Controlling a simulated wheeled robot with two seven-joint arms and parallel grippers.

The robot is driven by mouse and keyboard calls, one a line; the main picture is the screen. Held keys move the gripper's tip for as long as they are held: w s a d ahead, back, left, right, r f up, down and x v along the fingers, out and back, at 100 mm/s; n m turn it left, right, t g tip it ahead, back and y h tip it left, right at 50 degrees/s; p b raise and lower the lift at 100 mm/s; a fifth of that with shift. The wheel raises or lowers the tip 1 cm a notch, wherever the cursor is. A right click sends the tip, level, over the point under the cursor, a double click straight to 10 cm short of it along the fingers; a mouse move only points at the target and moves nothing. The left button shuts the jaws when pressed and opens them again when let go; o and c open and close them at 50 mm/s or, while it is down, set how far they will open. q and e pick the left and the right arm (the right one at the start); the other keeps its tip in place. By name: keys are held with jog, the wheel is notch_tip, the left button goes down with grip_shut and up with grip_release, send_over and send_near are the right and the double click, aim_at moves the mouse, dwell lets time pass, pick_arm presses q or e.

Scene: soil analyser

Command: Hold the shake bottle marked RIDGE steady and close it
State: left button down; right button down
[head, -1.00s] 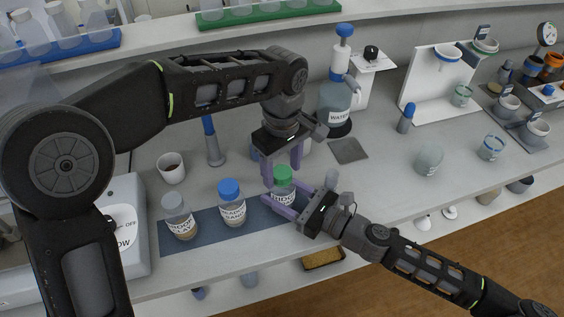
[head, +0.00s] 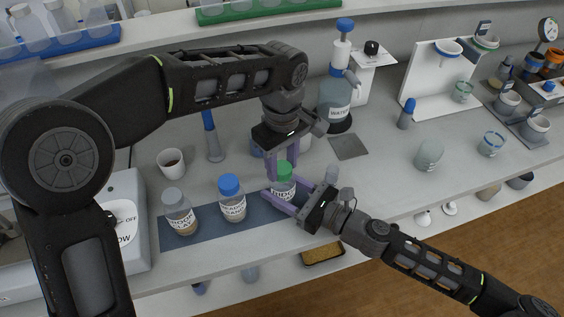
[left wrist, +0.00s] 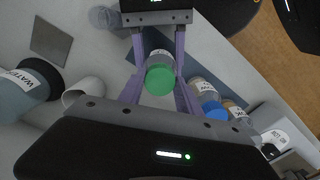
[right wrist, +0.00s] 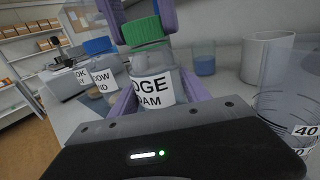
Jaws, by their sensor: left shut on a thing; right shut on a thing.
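The RIDGE bottle (right wrist: 153,92) is a clear bottle with a white label, upright at the right end of the dark mat. My right gripper (head: 283,199) is shut around its body from the right. A green cap (left wrist: 159,80) sits at the bottle's mouth; it also shows in the head view (head: 282,168). My left gripper (left wrist: 158,98) comes down from above and is shut on the green cap, a finger on each side. In the right wrist view the cap (right wrist: 142,30) is at the neck; whether it is fully seated I cannot tell.
A blue-capped bottle (head: 232,205) and a grey-capped BROOK bottle (head: 180,217) stand left on the mat (head: 206,232). A white cup (head: 171,164), a WATER bottle (head: 335,97) and a grey square pad (head: 348,147) are behind.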

pick_arm(q)
jog(key=m, duration=0.7)
jog(key=shift+m, duration=0.3)
jog(key=m, duration=1)
jog(key=shift+m, duration=0.4)
jog(key=m, duration=0.6)
jog(key=shift+f, duration=0.1)
jog(key=c, duration=0.7)
grip_release()
jog(key=shift+c, duration=0.2)
jog(key=shift+r, duration=3.8)
